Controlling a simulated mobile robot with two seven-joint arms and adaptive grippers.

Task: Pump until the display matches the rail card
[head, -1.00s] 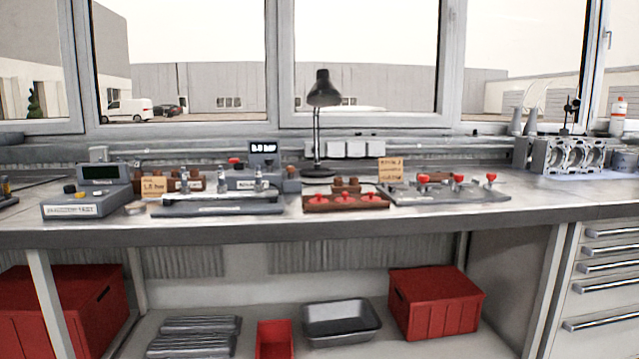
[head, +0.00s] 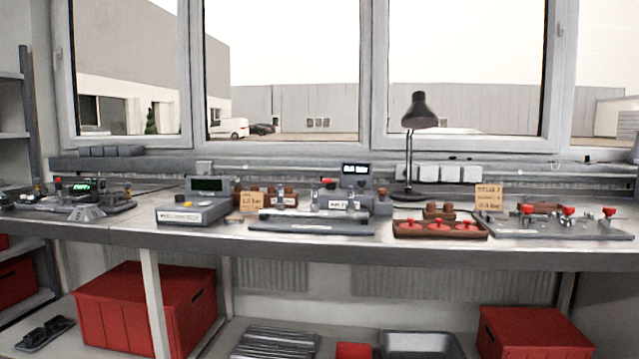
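A small dark display (head: 355,170) with pale digits stands upright on a grey unit near the back of the bench; its digits are too blurred to read surely. A red knob (head: 328,182) shows just left of it. A tan card (head: 252,202) stands left of the grey rail fixture (head: 318,225), which carries several upright metal parts; its text ends in "bar", but the number is not clear. A second tan card (head: 489,196) stands further right. Neither gripper is in view.
A grey tester box (head: 192,212) with a dark screen sits left of the fixture. A red-brown block (head: 440,229) with red knobs and a grey plate (head: 560,225) with red-handled clamps lie right. A black lamp (head: 419,112) stands behind. Red crates (head: 145,305) are under the bench.

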